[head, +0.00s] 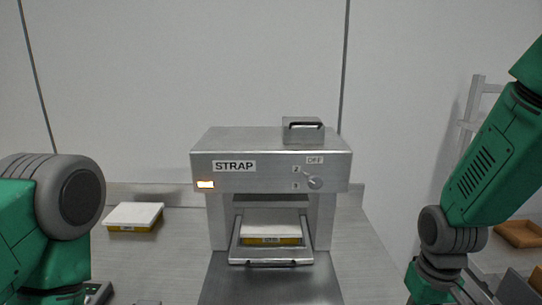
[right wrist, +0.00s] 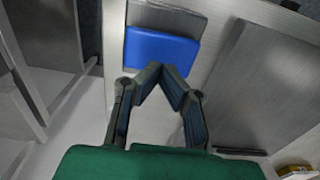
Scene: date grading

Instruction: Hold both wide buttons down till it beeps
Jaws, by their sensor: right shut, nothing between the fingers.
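A wide blue button (right wrist: 161,52) on a grey base (right wrist: 168,19) shows in the right wrist view. My right gripper (right wrist: 161,72) is shut and empty, its fingertips overlapping the button's near edge in that view. I cannot tell whether they touch it. The strapping machine (head: 270,148), marked STRAP, stands in the middle of the head view with a small lit lamp (head: 205,184) and a knob (head: 315,183). No second button can be made out. My left arm comes in at the left, and its gripper is below the frame.
A white-topped yellow box (head: 272,240) sits in the machine's opening. A similar box (head: 134,216) lies on the bench (head: 182,250) to the left. A handled metal block (head: 303,132) is on top of the machine. A brown tray (head: 518,234) is at the far right.

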